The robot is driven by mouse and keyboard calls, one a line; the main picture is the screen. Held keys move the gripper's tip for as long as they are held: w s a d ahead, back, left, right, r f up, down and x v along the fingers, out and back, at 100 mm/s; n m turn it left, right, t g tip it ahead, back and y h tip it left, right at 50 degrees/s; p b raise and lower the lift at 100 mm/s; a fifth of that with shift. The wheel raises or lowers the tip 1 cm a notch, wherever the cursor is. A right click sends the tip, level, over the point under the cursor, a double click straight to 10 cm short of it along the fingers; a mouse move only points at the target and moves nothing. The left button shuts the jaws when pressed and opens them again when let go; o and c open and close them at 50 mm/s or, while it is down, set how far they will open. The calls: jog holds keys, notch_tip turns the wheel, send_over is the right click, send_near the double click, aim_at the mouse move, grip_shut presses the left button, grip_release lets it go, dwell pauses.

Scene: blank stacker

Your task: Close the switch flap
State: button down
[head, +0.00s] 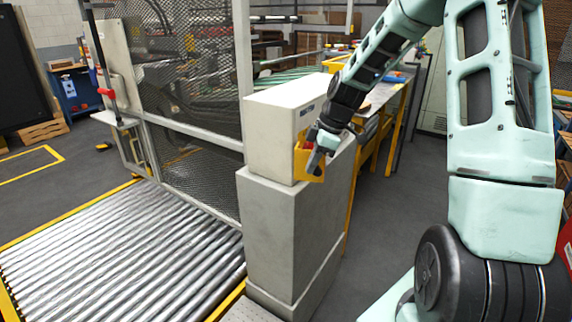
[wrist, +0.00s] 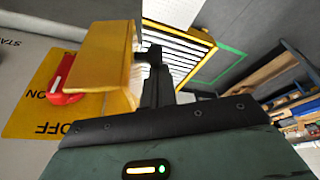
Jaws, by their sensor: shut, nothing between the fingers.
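The yellow switch flap (head: 313,166) is on the front of the grey control box (head: 272,122). In the wrist view the flap (wrist: 104,62) stands out from the panel, open, with the red switch handle (wrist: 61,82) exposed beside it. The handle sits on a yellow label (wrist: 38,110) marked ON and OFF. My gripper (head: 312,164) is at the flap in the head view. In the wrist view my gripper (wrist: 153,60) is shut and empty, close along the flap's outer side. I cannot tell whether they touch.
The box stands on a grey pedestal (head: 290,235). A roller conveyor (head: 120,255) lies to its left, with a mesh fence (head: 195,90) behind. A yellow-legged table (head: 392,125) stands behind and right of the box. The grey floor right of the pedestal is clear.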

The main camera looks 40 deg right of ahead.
aim_at(322, 159)
jog(key=d+n+p, duration=0.1)
jog(key=n, duration=0.1)
jog(key=d+n+g+p, duration=0.1)
jog(key=d, duration=0.1)
jog(key=shift+s+d+r+n+y, duration=0.1)
jog(key=shift+r+n+y, duration=0.05)
jog(key=shift+n+y, duration=0.2)
jog(key=w+d+n+g+p, duration=0.3)
jog(key=d+n, duration=0.3)
jog(key=n, duration=0.2)
jog(key=shift+w+d+p, duration=0.35)
jog(key=shift+p, duration=0.4)
